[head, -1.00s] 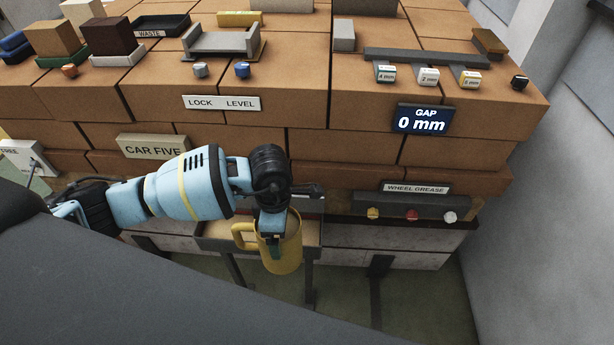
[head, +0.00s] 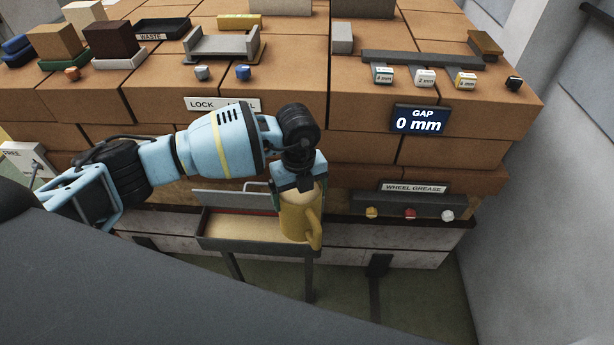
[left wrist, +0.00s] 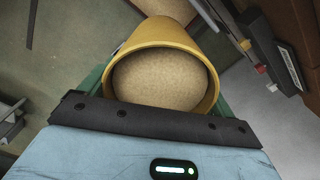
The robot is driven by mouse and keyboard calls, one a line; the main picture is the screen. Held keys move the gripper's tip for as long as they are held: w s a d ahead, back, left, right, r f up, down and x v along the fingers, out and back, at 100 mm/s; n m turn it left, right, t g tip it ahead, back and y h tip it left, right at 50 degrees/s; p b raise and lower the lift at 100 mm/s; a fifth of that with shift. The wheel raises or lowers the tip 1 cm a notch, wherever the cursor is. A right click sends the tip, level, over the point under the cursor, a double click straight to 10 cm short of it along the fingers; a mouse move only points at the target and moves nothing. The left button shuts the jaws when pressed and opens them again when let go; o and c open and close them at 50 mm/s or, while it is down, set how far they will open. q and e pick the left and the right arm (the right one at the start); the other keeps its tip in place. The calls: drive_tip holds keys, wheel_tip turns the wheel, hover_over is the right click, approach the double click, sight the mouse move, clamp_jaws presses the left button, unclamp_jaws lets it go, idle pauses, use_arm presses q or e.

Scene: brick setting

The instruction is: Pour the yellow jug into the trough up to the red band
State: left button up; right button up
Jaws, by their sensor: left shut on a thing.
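The yellow jug (head: 296,222) is held by my left gripper (head: 299,187), which is shut on it near its rim. Its handle faces the right front in the head view. In the left wrist view the jug's mouth (left wrist: 211,84) is filled with tan, grainy material (left wrist: 158,80). The jug looks roughly upright and overlaps the right part of a tan, grey-rimmed tray on legs (head: 225,241). Behind this tray is a grey panel (head: 222,197) with a red strip (head: 232,211) below it, likely the trough's band. The jug partly hides this area. My right gripper is not seen.
A brick wall stands behind, with a "WHEEL GREASE" sign (head: 414,188) above a dark bar with yellow, red and white knobs (head: 410,214) right of the jug. A "GAP 0 mm" display (head: 421,119) is higher up. A grey wall (head: 545,210) bounds the right.

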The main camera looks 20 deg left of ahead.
use_arm(q)
drive_tip(key=w+r+n, duration=0.1)
drive_tip(key=n, duration=0.2)
drive_tip(key=w+r+n, duration=0.1)
drive_tip(key=n, duration=0.2)
drive_tip(key=w+d+r+n, duration=0.1)
drive_tip(key=n, duration=0.3)
drive_tip(key=shift+r, duration=0.1)
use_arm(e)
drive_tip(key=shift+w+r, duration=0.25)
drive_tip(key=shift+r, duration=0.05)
use_arm(q)
drive_tip(key=shift+a+f+h, duration=0.35)
drive_tip(key=shift+a+h, duration=0.35)
drive_tip(key=shift+h, duration=0.4)
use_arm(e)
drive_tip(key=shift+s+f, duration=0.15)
use_arm(q)
drive_tip(key=shift+a+f+h+b, duration=0.3)
drive_tip(key=shift+a+h+b, duration=0.45)
drive_tip(key=shift+h+b, duration=0.2)
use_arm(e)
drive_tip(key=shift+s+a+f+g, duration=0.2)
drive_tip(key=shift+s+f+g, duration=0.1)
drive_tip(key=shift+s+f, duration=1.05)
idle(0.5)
